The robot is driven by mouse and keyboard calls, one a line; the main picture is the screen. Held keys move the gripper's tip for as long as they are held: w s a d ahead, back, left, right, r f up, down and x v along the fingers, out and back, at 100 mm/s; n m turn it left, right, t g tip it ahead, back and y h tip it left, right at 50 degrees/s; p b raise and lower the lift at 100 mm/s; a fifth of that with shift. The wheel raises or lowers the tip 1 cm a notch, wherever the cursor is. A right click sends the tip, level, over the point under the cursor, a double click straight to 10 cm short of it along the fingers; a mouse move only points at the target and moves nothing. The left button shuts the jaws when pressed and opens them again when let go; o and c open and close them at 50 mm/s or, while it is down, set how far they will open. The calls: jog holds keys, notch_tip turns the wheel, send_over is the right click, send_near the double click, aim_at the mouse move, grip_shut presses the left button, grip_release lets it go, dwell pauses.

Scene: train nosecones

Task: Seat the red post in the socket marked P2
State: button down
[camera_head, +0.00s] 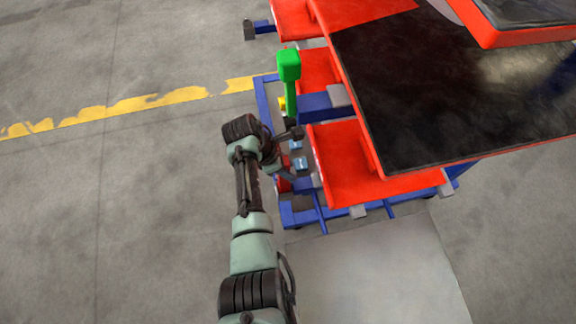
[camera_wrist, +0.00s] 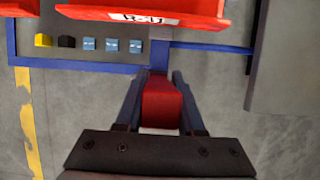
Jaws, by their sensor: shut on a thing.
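My gripper (camera_wrist: 162,80) is shut on the red post (camera_wrist: 162,105), which sits between its two blue-grey fingers in the wrist view. The post's red end also shows in the head view (camera_head: 283,185), beside the blue frame and partly hidden by my arm. A row of small blocks lies along the blue rail in the wrist view: yellow (camera_wrist: 43,40), black (camera_wrist: 66,42) and several light blue ones (camera_wrist: 112,45) with marks too small to read. I cannot tell which place is the socket P2. The post is apart from the row, nearer to the camera and to the right.
A red tray (camera_wrist: 145,12) with a white label borders the row. A blue rail (camera_wrist: 215,48) runs across. A tall green post (camera_head: 289,85) stands at the rack's left side. A dark-topped red panel (camera_head: 450,85) overhangs the right. Open floor (camera_head: 120,200) lies left.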

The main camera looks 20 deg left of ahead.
jog(key=shift+f+b, duration=1.1)
jog(key=shift+f, duration=0.4)
jog(key=shift+c, duration=2.2)
grip_release()
jog(key=p+v, duration=0.3)
jog(key=v, duration=1)
jog(key=shift+f, duration=0.1)
